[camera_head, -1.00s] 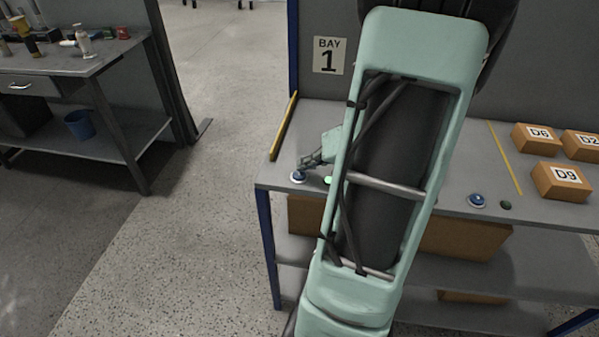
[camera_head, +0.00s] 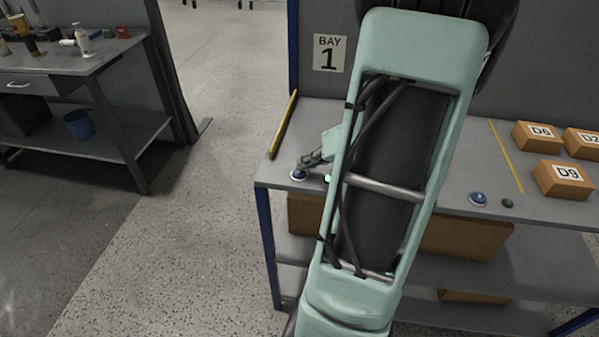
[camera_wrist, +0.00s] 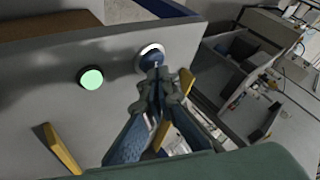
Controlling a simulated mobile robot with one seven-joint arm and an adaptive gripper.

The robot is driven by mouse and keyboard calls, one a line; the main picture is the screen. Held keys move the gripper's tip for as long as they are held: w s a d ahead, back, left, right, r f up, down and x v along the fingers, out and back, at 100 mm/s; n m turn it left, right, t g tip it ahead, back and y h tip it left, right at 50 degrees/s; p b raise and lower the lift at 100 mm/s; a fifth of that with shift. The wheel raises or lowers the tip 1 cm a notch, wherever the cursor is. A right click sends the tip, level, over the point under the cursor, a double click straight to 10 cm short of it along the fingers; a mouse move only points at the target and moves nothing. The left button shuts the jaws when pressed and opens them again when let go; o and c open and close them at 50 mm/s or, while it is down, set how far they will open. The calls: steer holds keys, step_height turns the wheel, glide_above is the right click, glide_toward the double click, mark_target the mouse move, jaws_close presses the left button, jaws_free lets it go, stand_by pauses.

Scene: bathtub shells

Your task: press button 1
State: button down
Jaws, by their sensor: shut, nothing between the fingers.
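The blue button in its pale ring (camera_head: 298,175) sits at the front left corner of the grey bench, below the BAY 1 sign (camera_head: 329,54). My gripper (camera_head: 305,165) is shut and empty, with its fingertips at the button. In the wrist view the gripper (camera_wrist: 157,78) points at the button (camera_wrist: 150,56), and the tips cover part of it. I cannot tell whether the button is pushed down. A lit green lamp (camera_wrist: 91,78) is beside the button; it also shows in the head view (camera_head: 328,179), partly behind my arm.
A second blue button (camera_head: 478,198) and a dark green lamp (camera_head: 507,203) are farther right on the bench. Cardboard boxes (camera_head: 563,180) stand at the right. A yellow strip (camera_head: 284,125) runs along the bench's left edge. Another workbench (camera_head: 75,70) is at the left across open floor.

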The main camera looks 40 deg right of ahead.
steer(key=shift+f+b, duration=0.3)
steer(key=shift+b, duration=0.05)
steer(key=shift+r, duration=0.45)
steer(key=shift+r+p, duration=1.5)
steer(key=shift+r, duration=1.55)
